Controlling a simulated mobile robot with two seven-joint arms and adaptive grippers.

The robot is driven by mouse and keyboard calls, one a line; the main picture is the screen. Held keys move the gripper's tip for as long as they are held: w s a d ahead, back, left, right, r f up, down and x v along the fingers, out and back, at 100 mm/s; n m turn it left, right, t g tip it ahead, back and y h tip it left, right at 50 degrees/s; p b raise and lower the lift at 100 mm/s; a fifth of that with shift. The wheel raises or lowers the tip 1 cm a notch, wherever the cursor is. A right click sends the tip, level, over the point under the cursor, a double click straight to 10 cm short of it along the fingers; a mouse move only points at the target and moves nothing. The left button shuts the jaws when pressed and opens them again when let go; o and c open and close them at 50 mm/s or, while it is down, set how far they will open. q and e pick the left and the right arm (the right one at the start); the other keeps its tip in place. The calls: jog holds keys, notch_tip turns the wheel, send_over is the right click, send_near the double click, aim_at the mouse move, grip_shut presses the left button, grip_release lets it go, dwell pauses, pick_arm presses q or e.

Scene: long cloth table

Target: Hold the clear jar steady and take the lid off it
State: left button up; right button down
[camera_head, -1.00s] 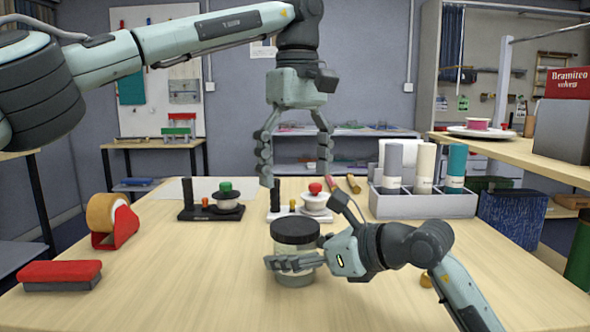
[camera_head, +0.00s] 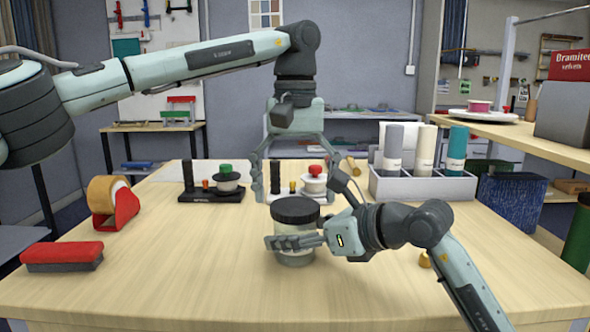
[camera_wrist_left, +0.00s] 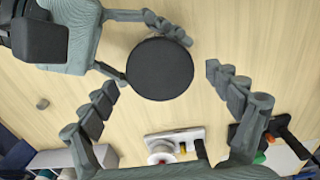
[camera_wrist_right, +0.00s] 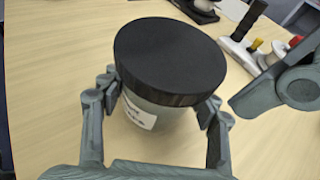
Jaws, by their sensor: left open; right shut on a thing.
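The clear jar (camera_head: 296,258) stands upright on the table, with its wide black lid (camera_head: 295,210) on top. In the right wrist view the jar body (camera_wrist_right: 150,122) carries a white label below the lid (camera_wrist_right: 170,60). My right gripper (camera_head: 296,241) is shut around the jar body, below the lid, one finger on each side. My left gripper (camera_head: 298,190) points down above the jar, open and empty. In the left wrist view the round lid (camera_wrist_left: 160,68) lies between and just beyond its spread fingers (camera_wrist_left: 162,80). It appears apart from the lid.
Behind the jar stand two small devices, one with a black base (camera_head: 212,195) and one with a white base (camera_head: 290,195). A tape dispenser (camera_head: 112,203) and a red-topped eraser (camera_head: 62,257) are at left. A grey bottle rack (camera_head: 422,188) stands at back right. The front table is clear.

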pick_arm(q)
jog(key=shift+f, duration=0.5)
